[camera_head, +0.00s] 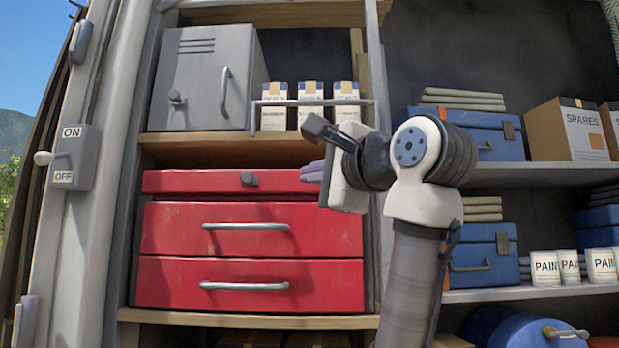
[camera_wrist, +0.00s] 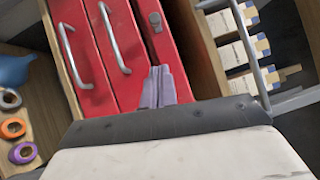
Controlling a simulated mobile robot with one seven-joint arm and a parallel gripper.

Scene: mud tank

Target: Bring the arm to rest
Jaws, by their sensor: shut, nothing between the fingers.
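My arm (camera_head: 422,200) rises from the bottom of the head view, bends at the white joint and reaches left. My gripper (camera_head: 312,171) is in front of the right end of the red tool chest (camera_head: 180,228), near its top section. In the wrist view the fingertips (camera_wrist: 160,80) are together with nothing between them, against a background of red drawers (camera_wrist: 103,87). I cannot tell the exact gap between the fingers and the chest. The chest's drawers look closed.
Blue cases (camera_head: 490,137), paint cans (camera_head: 545,268) and a SPARES box (camera_head: 568,130) fill the right shelves. An ON/OFF lever (camera_head: 46,158) is at left.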

